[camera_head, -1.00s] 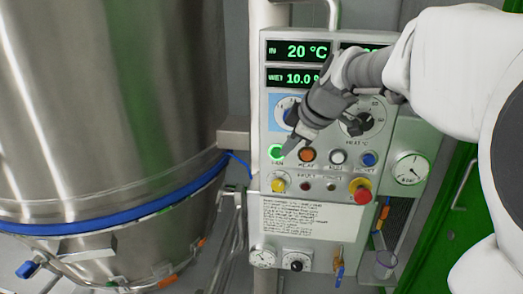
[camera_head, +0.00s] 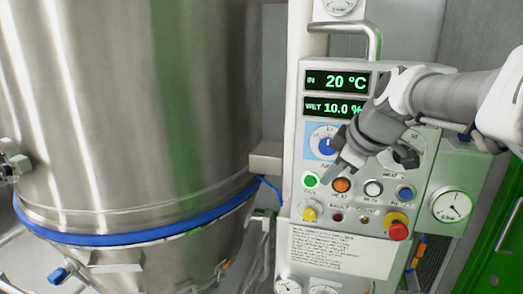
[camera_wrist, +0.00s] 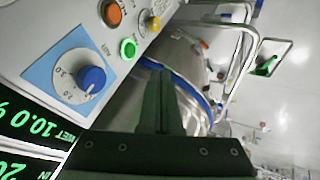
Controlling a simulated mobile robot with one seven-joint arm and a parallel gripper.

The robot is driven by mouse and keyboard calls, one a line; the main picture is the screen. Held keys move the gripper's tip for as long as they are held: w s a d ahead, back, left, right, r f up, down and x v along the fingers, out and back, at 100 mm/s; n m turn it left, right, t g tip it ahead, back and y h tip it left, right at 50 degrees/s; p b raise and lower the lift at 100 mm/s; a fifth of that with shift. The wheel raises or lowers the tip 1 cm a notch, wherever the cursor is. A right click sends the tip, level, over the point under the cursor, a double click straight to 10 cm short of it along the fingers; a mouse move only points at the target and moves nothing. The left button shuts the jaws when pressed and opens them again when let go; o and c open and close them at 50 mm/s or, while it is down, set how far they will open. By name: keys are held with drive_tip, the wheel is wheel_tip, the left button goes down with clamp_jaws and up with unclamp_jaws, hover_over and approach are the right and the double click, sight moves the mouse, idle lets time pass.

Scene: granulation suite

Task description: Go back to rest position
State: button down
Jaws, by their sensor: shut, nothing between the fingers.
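My gripper (camera_head: 331,173) is shut and empty in front of the control panel (camera_head: 330,253) in the head view. Its fingertips are close to the green-lit button (camera_head: 311,180) and the orange button (camera_head: 342,185); I cannot tell whether they touch anything. In the wrist view the shut fingers (camera_wrist: 160,80) point toward the steel vessel, and the green-lit button (camera_wrist: 128,49) is left of them.
A large steel vessel (camera_head: 130,110) with a blue band (camera_head: 120,238) stands left of the panel. A metal handle (camera_head: 374,42) sticks out above the displays, reading 20 °C and 10.0 %. A red knob (camera_head: 398,230) and gauge (camera_head: 452,206) are at the right.

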drive_tip(key=s+f+m+h, duration=0.1)
drive_tip(key=s+f+m, duration=0.2)
drive_tip(key=s, duration=0.4)
drive_tip(key=s+a+f+m, duration=0.1)
drive_tip(key=s+f+m, duration=0.2)
drive_tip(key=s+m, duration=0.2)
drive_tip(key=s+f+m+g+h, duration=0.1)
drive_tip(key=s+f+m, duration=0.2)
drive_tip(key=s, duration=0.6)
drive_tip(key=shift+a+m+h, duration=0.25)
drive_tip(key=shift+m+h, duration=0.05)
drive_tip(key=shift+m, duration=0.3)
idle(0.7)
